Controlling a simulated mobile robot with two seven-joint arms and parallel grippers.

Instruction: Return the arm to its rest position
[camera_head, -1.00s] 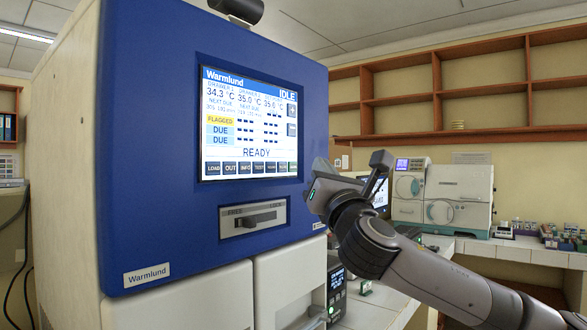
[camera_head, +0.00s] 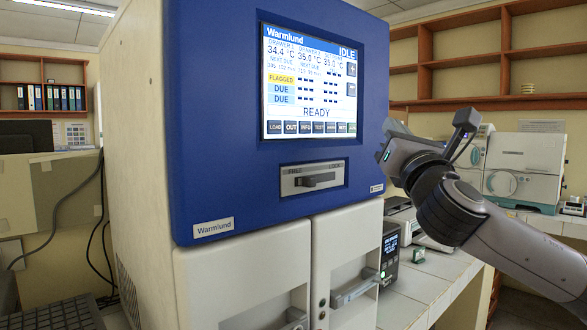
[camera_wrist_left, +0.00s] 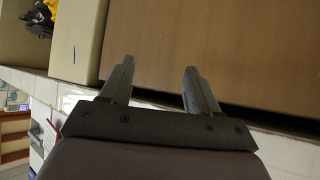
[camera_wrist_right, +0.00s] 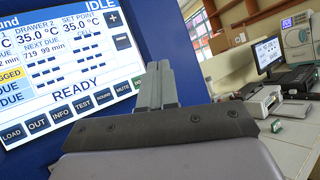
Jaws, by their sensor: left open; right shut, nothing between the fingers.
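My right gripper (camera_head: 388,140) is beside the right edge of the blue Warmlund incubator front (camera_head: 215,150), close to its screen (camera_head: 312,85). Its fingers are shut with nothing between them, as the right wrist view (camera_wrist_right: 155,85) shows. The screen reads IDLE and READY. My right arm reaches in from the right of the head view. My left gripper (camera_wrist_left: 158,85) shows only in the left wrist view. Its two fingers are apart and empty, in front of a brown surface (camera_wrist_left: 225,50).
Below the screen is a slide lock (camera_head: 315,180), with white drawer fronts (camera_head: 245,275) with handles under it. A small black device (camera_head: 390,255) stands to the right on the tiled bench (camera_head: 420,290). White instruments (camera_head: 525,165) stand behind my right arm. A keyboard (camera_head: 55,315) lies at lower left.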

